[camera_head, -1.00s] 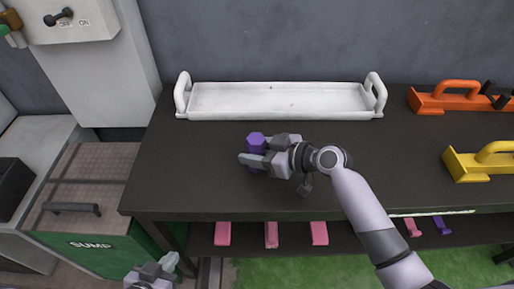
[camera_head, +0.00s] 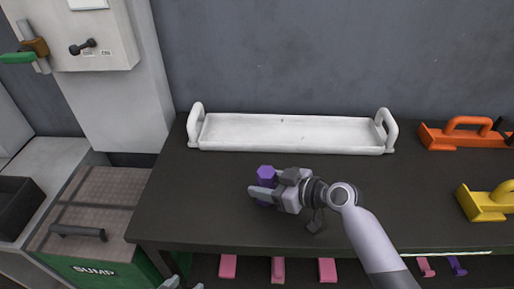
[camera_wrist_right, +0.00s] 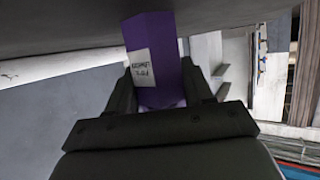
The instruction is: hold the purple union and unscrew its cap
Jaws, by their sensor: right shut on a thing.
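The purple union (camera_head: 266,172) stands on the dark workbench, in front of the white tray. My right gripper (camera_head: 268,187) is shut on it from the right, and its fingers hide part of the union's body. In the right wrist view the purple union (camera_wrist_right: 150,60) sits between the two dark fingers (camera_wrist_right: 160,92), with a small white label on its side. The cap cannot be told apart from the body. My left gripper (camera_head: 182,285) shows only as pale tips at the bottom edge; whether it is open cannot be told.
A long white tray (camera_head: 290,149) with end handles lies at the back of the workbench (camera_head: 190,220). Orange (camera_head: 465,138) and yellow (camera_head: 488,204) handled blocks stand at right. Several pink pieces are on a lower shelf. A green sump box (camera_head: 100,268) is at left.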

